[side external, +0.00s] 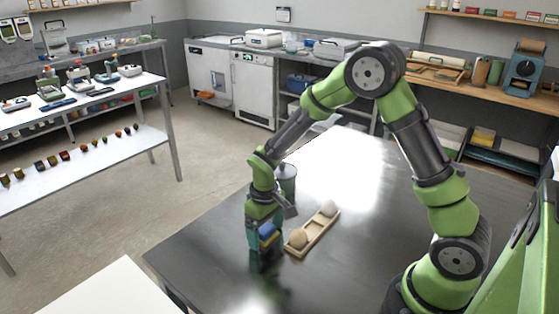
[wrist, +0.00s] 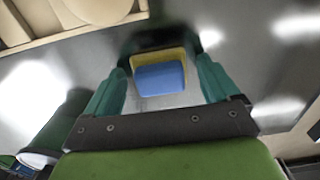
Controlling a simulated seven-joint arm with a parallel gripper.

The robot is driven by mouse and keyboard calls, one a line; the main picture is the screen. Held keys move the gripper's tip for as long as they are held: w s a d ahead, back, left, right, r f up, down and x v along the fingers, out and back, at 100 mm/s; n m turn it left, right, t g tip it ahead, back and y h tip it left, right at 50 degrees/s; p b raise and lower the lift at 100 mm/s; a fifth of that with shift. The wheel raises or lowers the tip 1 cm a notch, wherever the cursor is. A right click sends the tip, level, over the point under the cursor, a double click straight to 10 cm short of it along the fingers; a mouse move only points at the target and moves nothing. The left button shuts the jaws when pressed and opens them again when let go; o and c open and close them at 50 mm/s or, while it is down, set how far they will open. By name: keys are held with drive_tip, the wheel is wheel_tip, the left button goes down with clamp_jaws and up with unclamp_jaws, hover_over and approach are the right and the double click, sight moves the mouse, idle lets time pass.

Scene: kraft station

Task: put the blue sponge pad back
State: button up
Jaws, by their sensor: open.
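The blue sponge pad (side external: 268,230) is at my gripper (side external: 264,238), low over the dark table beside the wooden tray. In the wrist view the blue pad (wrist: 160,78) lies between the two green fingers of my gripper (wrist: 164,65), with gaps on both sides. A yellow layer (wrist: 148,58) shows along the pad's far edge. The fingers are open. I cannot tell whether the pad rests on the table or on something else; the fingers partly hide it in the side view.
A wooden tray (side external: 312,233) holds a brown rounded item (side external: 298,238) and a pale one (side external: 328,208), close right of my gripper. A dark cylindrical canister (side external: 286,184) stands behind my gripper. The table's right and far parts are clear.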

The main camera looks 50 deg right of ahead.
sight(266, 229)
wheel_tip(266, 229, up, 12)
drive_tip(key=s+r+m+t+y, duration=0.2)
drive_tip(key=s+r+m+t, duration=0.2)
drive_tip(key=s+r+t, duration=0.3)
drive_tip(key=s+r, duration=0.5)
drive_tip(key=s, duration=0.4)
drive_tip(key=shift+s+a, duration=0.2)
drive_tip(key=shift+a, duration=0.2)
drive_tip(key=shift+r, duration=0.15)
idle(0.5)
